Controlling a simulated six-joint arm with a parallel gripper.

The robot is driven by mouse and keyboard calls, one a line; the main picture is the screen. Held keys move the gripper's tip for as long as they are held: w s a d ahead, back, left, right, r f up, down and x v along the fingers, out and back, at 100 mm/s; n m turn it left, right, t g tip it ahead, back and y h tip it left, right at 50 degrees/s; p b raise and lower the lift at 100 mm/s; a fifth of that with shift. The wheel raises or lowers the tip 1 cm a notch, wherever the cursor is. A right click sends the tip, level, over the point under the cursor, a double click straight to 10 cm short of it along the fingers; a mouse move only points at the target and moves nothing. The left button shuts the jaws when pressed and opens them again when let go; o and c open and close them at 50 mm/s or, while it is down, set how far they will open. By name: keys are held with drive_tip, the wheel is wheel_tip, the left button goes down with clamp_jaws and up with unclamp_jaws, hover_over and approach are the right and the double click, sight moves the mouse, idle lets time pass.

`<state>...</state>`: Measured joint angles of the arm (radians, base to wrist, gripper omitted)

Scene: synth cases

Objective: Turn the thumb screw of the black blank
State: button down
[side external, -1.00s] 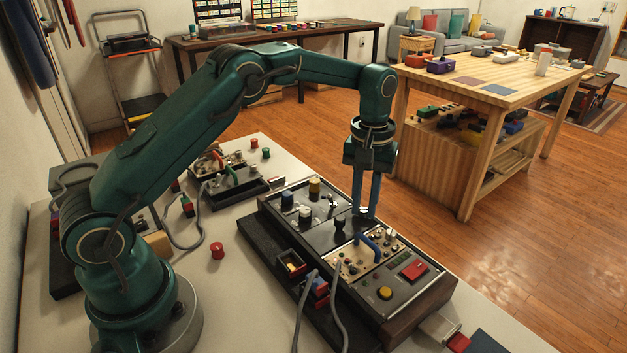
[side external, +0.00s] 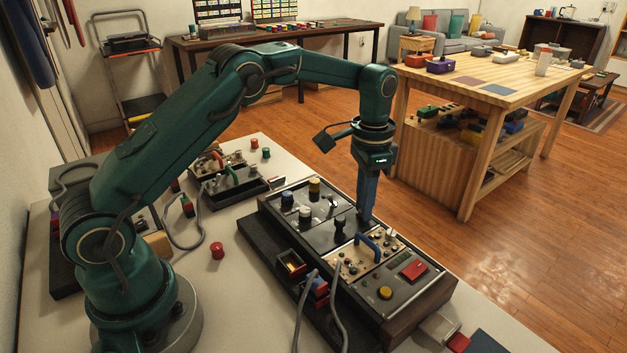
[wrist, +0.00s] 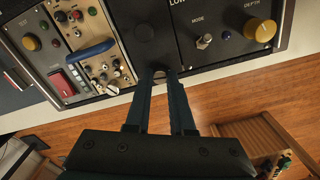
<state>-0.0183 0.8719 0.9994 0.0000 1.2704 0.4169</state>
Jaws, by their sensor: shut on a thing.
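The black blank (side external: 335,241) is a dark plate in the console, with a black round knob (side external: 340,223) on it. It also shows at the top middle of the wrist view (wrist: 150,54). My gripper (side external: 366,216) points straight down at the far edge of the blank. In the wrist view its fingertips (wrist: 160,72) are shut on the small thumb screw (wrist: 159,74) at that edge.
Beside the blank is a beige panel with a blue handle (side external: 367,245) and several small knobs. A red button (side external: 414,270) and a yellow knob (side external: 385,292) lie nearer. On the other side is a dark panel with a yellow knob (side external: 314,187). Open floor lies beyond the console.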

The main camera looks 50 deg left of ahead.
drive_tip(key=m, duration=0.5)
drive_tip(key=shift+m, duration=0.3)
drive_tip(key=m, duration=0.4)
drive_tip(key=shift+m, duration=0.3)
drive_tip(key=c, duration=0.8)
unclamp_jaws()
drive_tip(key=shift+o, duration=0.2)
drive_tip(key=shift+r, duration=0.1)
drive_tip(key=shift+r, duration=2.5)
